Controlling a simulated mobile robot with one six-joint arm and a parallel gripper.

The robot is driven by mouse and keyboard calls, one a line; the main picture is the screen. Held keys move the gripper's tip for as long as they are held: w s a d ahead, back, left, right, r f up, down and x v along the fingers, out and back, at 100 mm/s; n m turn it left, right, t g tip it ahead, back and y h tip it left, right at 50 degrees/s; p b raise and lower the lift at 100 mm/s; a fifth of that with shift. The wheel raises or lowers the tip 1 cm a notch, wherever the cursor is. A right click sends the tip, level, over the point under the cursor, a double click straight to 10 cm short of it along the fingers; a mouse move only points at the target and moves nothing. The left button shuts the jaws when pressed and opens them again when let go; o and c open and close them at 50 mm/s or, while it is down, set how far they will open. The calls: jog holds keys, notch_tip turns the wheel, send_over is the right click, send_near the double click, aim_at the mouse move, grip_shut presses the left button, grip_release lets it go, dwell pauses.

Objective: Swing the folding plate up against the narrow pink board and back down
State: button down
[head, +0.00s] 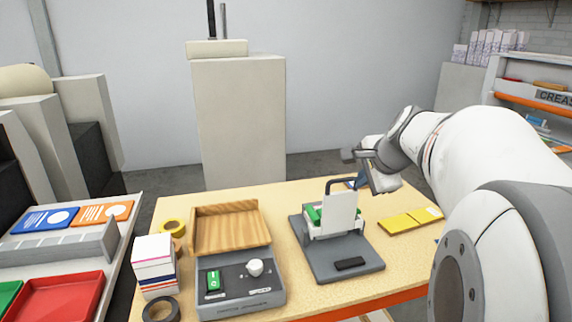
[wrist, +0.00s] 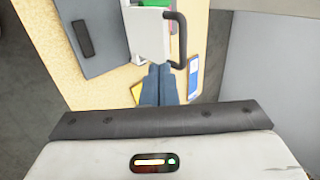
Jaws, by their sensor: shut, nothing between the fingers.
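The folding plate (head: 342,212) is a pale grey panel with a black bar handle (head: 333,184) at its top. It stands nearly upright on a dark grey base (head: 335,259), with green parts (head: 312,214) behind it. The plate also shows in the wrist view (wrist: 146,32), with its handle (wrist: 181,42) at its right edge. My gripper (head: 361,181) is just right of the handle in the head view. Its dark blue fingers (wrist: 158,84) are shut and empty, apart from the handle.
Yellow pads (head: 400,224) lie on the right. The table (head: 300,296) is bare in front of the base.

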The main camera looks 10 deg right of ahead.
aim_at(344, 179)
jog(key=w+f+p, duration=0.1)
jog(key=w+f, duration=0.1)
jog(key=w, duration=0.3)
jog(key=shift+w+f, duration=0.3)
jog(key=shift+a+r, duration=0.1)
jog(key=shift+a, duration=0.05)
jog(key=shift+w+r+p, duration=0.2)
jog(key=shift+w+p, duration=0.35)
jog(key=shift+p, duration=0.55)
jog(key=shift+w+f+g+p, duration=0.25)
jog(key=shift+w+g+p, duration=0.05)
jog(key=shift+w+p, duration=0.1)
jog(key=shift+s, duration=0.15)
